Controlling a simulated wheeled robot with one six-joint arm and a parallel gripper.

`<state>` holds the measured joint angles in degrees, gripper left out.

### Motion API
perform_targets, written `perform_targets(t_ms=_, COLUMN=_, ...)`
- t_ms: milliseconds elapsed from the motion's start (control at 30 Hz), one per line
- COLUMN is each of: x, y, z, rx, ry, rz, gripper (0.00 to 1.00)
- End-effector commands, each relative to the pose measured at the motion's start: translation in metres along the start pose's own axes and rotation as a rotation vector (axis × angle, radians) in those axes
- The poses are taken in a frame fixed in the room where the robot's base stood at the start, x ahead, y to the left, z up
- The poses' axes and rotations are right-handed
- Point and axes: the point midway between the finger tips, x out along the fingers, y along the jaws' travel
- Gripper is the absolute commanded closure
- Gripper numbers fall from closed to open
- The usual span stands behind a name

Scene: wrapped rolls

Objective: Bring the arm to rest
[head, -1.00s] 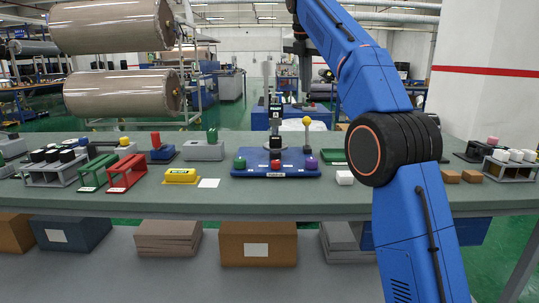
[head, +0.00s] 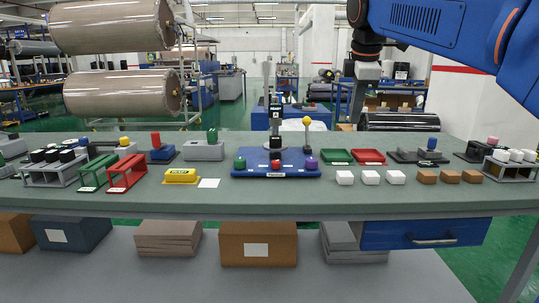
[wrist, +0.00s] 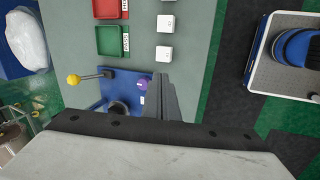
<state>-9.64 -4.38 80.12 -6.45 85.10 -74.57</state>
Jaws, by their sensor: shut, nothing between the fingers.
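My blue arm (head: 440,28) comes in from the upper right of the head view, folded high above the bench. My gripper (head: 357,104) hangs from the dark wrist joint, well above the bench top. In the wrist view, the grey fingers of my gripper (wrist: 165,97) are together with nothing between them. They appear beside the blue board (wrist: 95,92) and its purple knob (wrist: 141,85), though the height between them is hard to judge there.
The bench (head: 330,200) holds the blue board with coloured knobs, a green tray (head: 337,156), a red tray (head: 369,157), white blocks (head: 371,177) and brown blocks (head: 450,177). Racks and a yellow block (head: 181,176) stand left. Wrapped rolls (head: 118,94) hang behind. A blue drawer (head: 420,234) sits below.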

Motion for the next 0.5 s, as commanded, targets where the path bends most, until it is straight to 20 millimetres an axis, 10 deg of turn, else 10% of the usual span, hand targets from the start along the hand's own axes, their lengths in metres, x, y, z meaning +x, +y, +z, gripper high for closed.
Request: perform_targets(t_ms=500, x=0.069, y=-0.181, z=0.058, rx=0.671, ry=0.040, rz=0.013, gripper=1.00)
